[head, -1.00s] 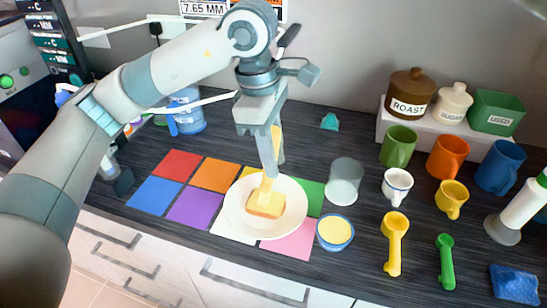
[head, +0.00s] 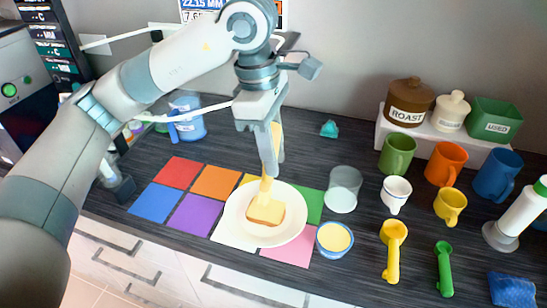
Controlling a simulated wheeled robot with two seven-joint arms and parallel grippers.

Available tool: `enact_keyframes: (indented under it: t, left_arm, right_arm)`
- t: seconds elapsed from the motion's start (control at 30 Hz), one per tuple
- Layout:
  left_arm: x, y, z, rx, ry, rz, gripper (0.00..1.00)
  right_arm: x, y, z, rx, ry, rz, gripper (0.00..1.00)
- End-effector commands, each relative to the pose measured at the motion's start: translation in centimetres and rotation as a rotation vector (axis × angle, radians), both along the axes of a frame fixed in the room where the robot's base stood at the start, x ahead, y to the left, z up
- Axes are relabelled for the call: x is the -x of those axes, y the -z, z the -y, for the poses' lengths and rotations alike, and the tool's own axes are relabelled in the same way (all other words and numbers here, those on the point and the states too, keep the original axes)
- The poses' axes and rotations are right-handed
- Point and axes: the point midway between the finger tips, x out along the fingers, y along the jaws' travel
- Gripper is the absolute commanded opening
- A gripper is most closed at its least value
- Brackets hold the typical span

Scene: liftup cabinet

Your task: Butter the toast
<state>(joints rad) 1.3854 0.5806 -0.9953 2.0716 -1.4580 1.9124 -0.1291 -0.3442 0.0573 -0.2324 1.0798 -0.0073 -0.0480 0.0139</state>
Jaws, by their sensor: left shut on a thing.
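A slice of toast (head: 265,211) with a pale yellow top and brown crust lies on a white round plate (head: 236,219). My left gripper (head: 272,168) is above the far edge of the plate, shut on a yellow spreader (head: 266,186) that points down. The spreader's lower end is at the toast's far edge; I cannot tell whether it touches. A blue tub (head: 334,251) with a pale yellow filling, which looks like butter, stands right of the plate. My right gripper is not in view.
The plate stands on coloured squares, such as a purple one (head: 193,214). A glass (head: 344,189), a white cup (head: 395,194), mugs, a yellow scoop (head: 393,251) and a green scoop (head: 444,268) are to the right. Canisters stand on a white shelf (head: 432,143) behind.

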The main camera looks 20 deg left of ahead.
Motion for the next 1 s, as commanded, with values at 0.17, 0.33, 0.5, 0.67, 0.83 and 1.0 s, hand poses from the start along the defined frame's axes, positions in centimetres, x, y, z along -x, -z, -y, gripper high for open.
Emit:
enact_keyframes:
  t: [0.17,0.33,0.5,0.67,0.83,1.0]
  left_arm:
    - [0.0,-1.7,0.0,0.0,-0.001,0.002,0.0]
    - [0.0,-2.6,0.0,0.0,-0.001,0.001,0.0]
    - [0.0,-2.7,0.0,0.0,-0.001,0.0,0.0]
    - [0.0,-2.7,0.0,0.0,-0.001,0.0,0.0]
    - [0.0,-2.7,0.0,0.0,-0.001,0.0,0.0]
    - [0.0,-2.7,0.0,0.0,-0.001,0.0,0.0]
  right_arm:
    - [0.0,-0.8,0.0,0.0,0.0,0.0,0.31]
    - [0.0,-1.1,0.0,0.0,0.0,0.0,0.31]
    - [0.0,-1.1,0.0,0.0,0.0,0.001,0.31]
    - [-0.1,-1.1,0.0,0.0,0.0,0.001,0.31]
    - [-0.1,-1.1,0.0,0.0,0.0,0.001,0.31]
    - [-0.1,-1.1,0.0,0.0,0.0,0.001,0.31]
